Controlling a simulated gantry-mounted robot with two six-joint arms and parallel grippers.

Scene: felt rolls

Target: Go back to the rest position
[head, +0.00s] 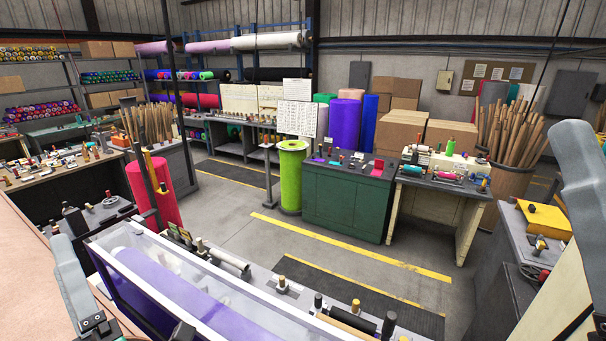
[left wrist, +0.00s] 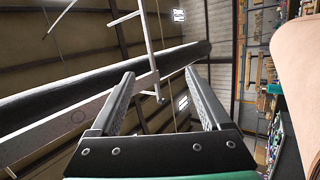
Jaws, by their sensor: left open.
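My left gripper (left wrist: 158,88) is open, with two dark fingers spread apart in the left wrist view. Nothing is between the fingers. It points up toward the roof, past a long dark beam-like roll and a pale bar.
A clear-lidded case with a purple roll (head: 170,287) stands close in front. A red roll (head: 153,190) stands upright at left. A lime roll (head: 291,178) stands beside a green cabinet (head: 347,207). The aisle floor between is clear.

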